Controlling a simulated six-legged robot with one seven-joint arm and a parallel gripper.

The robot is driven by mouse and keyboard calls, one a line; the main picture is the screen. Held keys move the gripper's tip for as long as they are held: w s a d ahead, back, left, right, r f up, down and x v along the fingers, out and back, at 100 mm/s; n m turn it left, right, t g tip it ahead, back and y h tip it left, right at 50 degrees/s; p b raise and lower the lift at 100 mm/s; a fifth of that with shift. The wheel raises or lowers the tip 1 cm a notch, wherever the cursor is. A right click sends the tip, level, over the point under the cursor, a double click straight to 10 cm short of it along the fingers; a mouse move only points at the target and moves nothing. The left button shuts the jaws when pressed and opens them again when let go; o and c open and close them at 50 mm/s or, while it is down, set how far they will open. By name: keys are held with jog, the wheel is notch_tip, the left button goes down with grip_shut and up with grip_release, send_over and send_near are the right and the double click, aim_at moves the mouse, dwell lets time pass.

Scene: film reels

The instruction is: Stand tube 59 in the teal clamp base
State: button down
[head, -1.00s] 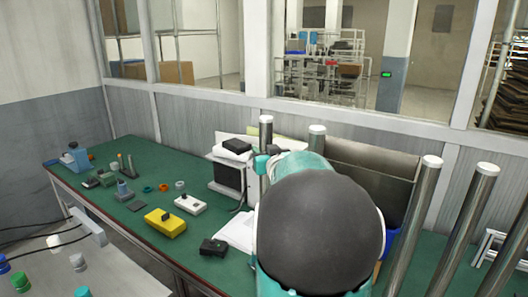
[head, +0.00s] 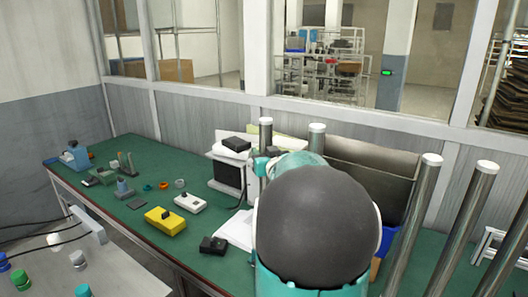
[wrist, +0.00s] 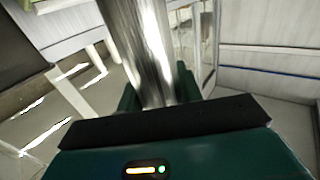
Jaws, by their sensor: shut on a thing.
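My gripper (wrist: 158,88) is shut on a shiny metal tube in the wrist view, with a dark green finger on each side of it. The tube (wrist: 150,40) runs up out of the top of that view. In the head view my arm hides the gripper. An upright metal tube (head: 266,137) stands just left of my arm there, probably the held one. A small teal part (head: 261,164) touches or overlaps it; I cannot tell whether it is a clamp or part of my arm. No number is legible, and no teal clamp base can be made out for sure.
More upright metal tubes stand at the back (head: 317,142) and right (head: 418,215). The green bench (head: 110,205) carries a yellow box (head: 165,221), a white box (head: 188,203), a black box (head: 213,245) and small fixtures at left. A white-topped stand (head: 226,173) is behind.

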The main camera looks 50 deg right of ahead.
jog(key=c, duration=1.2)
grip_release()
jog(key=shift+c, duration=0.2)
jog(key=shift+f, duration=0.1)
jog(key=v, duration=1.1)
